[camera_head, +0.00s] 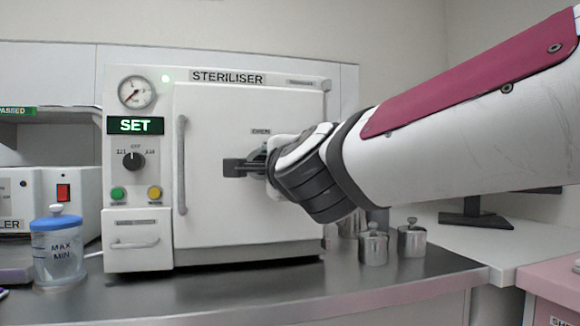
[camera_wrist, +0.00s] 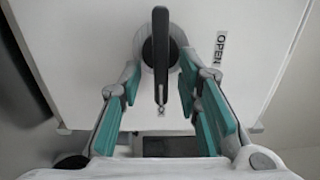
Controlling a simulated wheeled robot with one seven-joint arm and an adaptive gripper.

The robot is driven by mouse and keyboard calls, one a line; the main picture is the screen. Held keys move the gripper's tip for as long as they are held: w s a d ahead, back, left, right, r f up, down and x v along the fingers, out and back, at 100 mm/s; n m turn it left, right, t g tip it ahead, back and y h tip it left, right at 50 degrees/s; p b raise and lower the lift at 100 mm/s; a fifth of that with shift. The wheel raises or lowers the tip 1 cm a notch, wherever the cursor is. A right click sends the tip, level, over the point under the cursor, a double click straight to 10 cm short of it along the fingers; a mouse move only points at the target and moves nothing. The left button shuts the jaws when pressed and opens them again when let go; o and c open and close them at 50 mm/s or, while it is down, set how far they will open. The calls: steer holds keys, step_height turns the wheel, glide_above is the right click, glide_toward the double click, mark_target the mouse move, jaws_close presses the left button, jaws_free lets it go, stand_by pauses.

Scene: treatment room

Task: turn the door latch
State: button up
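The door latch is a black lever (camera_head: 240,167) on the steriliser's white door (camera_head: 225,115). In the head view it points left, roughly level, below an "OPEN" label (camera_head: 261,131). My gripper (camera_head: 264,160) is in front of it and hides its right end and pivot. In the wrist view the latch (camera_wrist: 160,48) stands on a round grey boss, with its narrow end towards the gripper. The gripper's teal-padded fingers (camera_wrist: 159,78) are open, one on each side of the lever. Gaps show on both sides; I see no contact.
The steriliser (camera_head: 138,225) stands on a steel counter (camera_head: 300,287), with a long vertical handle (camera_head: 182,165) left of the latch. A blue-lidded jar (camera_head: 58,250) is at the left. Small metal canisters (camera_head: 374,247) stand below my arm. The front of the counter is clear.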

steer(key=v, duration=1.1)
steer(key=shift+s, duration=0.35)
steer(key=shift+d, duration=0.1)
steer(key=s+d+f+n+g+h, duration=0.1)
steer(key=s+d+f+n+g, duration=0.35)
steer(key=f, duration=0.45)
steer(key=s+d+f+n+g, duration=0.35)
steer(key=s+f, duration=0.25)
steer(key=f, duration=0.2)
steer(key=s+d+f+n+g+h, duration=0.1)
steer(key=s+d+f+n+g, duration=0.3)
steer(key=f, duration=0.5)
steer(key=s+d+f+n+g+h, duration=0.1)
steer(key=s+d+f+g+h, duration=0.1)
steer(key=s+d+f+g, duration=0.3)
steer(key=s+d+n+h, duration=0.1)
steer(key=s+d+n, duration=0.1)
steer(key=s, duration=0.4)
step_height(320, 180, up, 37)
steer(key=d+t+p, duration=0.1)
steer(key=t+p, duration=0.2)
steer(key=p, duration=3.3)
steer(key=shift+s+t, duration=0.4)
steer(key=shift+s, duration=0.05)
steer(key=shift+r, duration=0.15)
